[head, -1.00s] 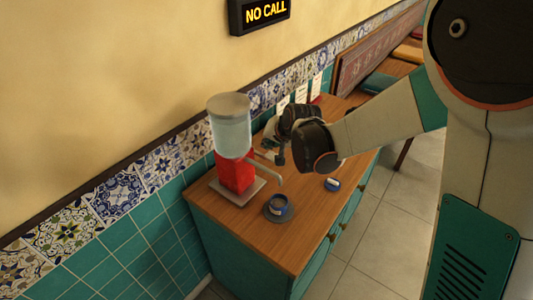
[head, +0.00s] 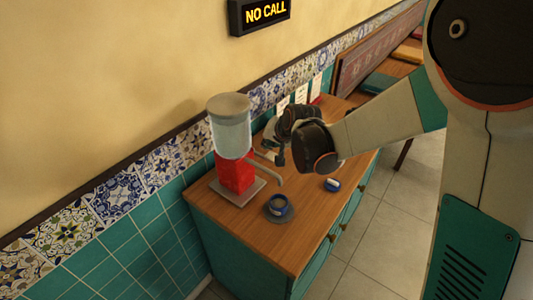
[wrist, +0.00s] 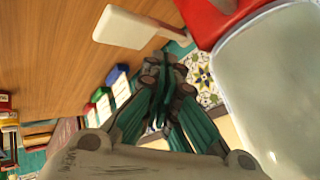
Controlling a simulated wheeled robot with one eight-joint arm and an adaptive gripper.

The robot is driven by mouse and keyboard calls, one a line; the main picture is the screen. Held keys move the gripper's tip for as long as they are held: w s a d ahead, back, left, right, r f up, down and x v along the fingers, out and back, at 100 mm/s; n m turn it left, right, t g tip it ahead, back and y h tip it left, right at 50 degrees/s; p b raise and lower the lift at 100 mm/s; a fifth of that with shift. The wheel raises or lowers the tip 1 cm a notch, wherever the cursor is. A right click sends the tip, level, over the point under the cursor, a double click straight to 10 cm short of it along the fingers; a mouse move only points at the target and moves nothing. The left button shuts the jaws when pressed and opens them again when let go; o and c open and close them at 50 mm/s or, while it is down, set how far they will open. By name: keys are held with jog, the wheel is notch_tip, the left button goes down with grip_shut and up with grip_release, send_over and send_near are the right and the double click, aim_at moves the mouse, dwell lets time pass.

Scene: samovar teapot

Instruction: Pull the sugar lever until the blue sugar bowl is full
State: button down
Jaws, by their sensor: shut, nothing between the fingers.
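The dispenser has a red body (head: 236,174) and a clear hopper (head: 232,136) with pale contents; both also show at the right of the wrist view. A grey spout (head: 270,174) reaches out from the body. A pale paddle (wrist: 130,27), apparently the sugar lever, sticks out in the wrist view. The blue sugar bowl (head: 279,203) stands on a dark saucer (head: 268,214) near the spout; its fill level is unclear. My gripper (head: 280,157) is shut and empty beside the dispenser, above the counter. Its fingertips (wrist: 165,70) look apart from the paddle.
The wooden counter (head: 262,242) is clear in front of the bowl. A small blue-and-white item (head: 332,184) lies to the bowl's right. The tiled wall (head: 120,190) runs close behind the dispenser. Cards (head: 300,94) stand at the back.

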aim_at(269, 152)
jog(key=shift+f+b, duration=0.3)
jog(key=shift+f, duration=0.1)
jog(key=shift+s+d+f+b, duration=0.1)
jog(key=shift+d+f+b, duration=0.05)
jog(key=shift+f+b, duration=1.15)
dwell(1.6)
jog(key=shift+p, duration=0.3)
jog(key=shift+r+p, duration=1.1)
jog(key=shift+r, duration=0.65)
jog(key=r+p, duration=0.2)
jog(key=r, duration=0.1)
jog(key=r+p, duration=0.1)
jog(key=r, duration=0.1)
jog(key=shift+w+a, duration=0.2)
jog(key=shift+a, duration=0.1)
